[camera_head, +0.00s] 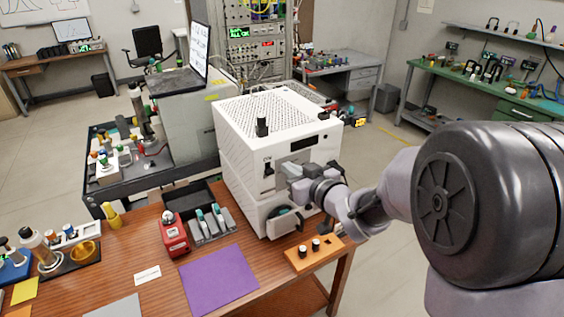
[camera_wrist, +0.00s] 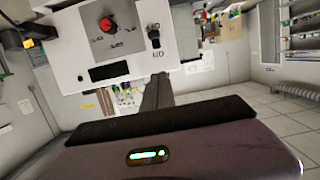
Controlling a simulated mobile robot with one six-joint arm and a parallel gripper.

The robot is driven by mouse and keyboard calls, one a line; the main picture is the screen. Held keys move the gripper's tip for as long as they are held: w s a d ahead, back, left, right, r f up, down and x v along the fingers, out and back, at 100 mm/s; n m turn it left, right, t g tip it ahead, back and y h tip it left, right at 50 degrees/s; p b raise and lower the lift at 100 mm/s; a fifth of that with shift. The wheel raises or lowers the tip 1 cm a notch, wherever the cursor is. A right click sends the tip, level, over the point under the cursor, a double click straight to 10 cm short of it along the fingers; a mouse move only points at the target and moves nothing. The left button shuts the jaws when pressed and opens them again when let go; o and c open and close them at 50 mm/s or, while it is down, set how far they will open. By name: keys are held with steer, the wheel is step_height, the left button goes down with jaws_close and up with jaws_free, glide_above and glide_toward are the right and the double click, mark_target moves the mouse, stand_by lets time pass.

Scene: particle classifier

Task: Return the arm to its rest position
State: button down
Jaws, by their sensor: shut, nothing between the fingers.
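My arm reaches in from the right side of the head view. My gripper (camera_head: 284,171) is at the front of the white machine (camera_head: 232,140), close to its front panel; I cannot tell whether it touches. The gripper is shut and holds nothing. In the wrist view the dark shut fingers (camera_wrist: 158,92) point toward the machine's white front panel (camera_wrist: 75,40), which fills the upper left. A red knob (camera_wrist: 108,23) and a black knob (camera_wrist: 154,38) are on that panel. Part of the machine's front is hidden behind my gripper and wrist.
The wooden table (camera_head: 150,205) carries an orange block (camera_head: 318,256) with black pegs, a purple mat (camera_head: 218,280), a red device (camera_head: 173,235) and a grey rack (camera_head: 212,228). A green bench (camera_head: 470,85) stands at the back right. Open floor lies between it and the table.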

steer(key=shift+s+d, duration=0.1)
steer(key=shift+s, duration=0.25)
steer(key=shift+d, duration=0.1)
steer(key=s+d+r+m+h+b, duration=0.1)
steer(key=s+d+r+m+h, duration=0.15)
steer(key=d, duration=0.35)
steer(key=s+d+r+m+h, duration=0.1)
steer(key=s+d+m+h, duration=0.25)
steer(key=d, duration=0.25)
steer(key=s+d+m+g+h, duration=0.2)
steer(key=s+d, duration=0.1)
steer(key=s, duration=0.6)
steer(key=s+a+f+m+g, duration=0.1)
steer(key=s+f+g, duration=0.1)
steer(key=s, duration=0.6)
steer(key=s+a+f+m+g+y+b, duration=0.1)
steer(key=s+a+f+m+g, duration=0.1)
steer(key=s, duration=0.7)
steer(key=shift+s+a+g+y+b, duration=0.25)
steer(key=shift+s+g+y+b, duration=0.05)
steer(key=shift+g, duration=0.1)
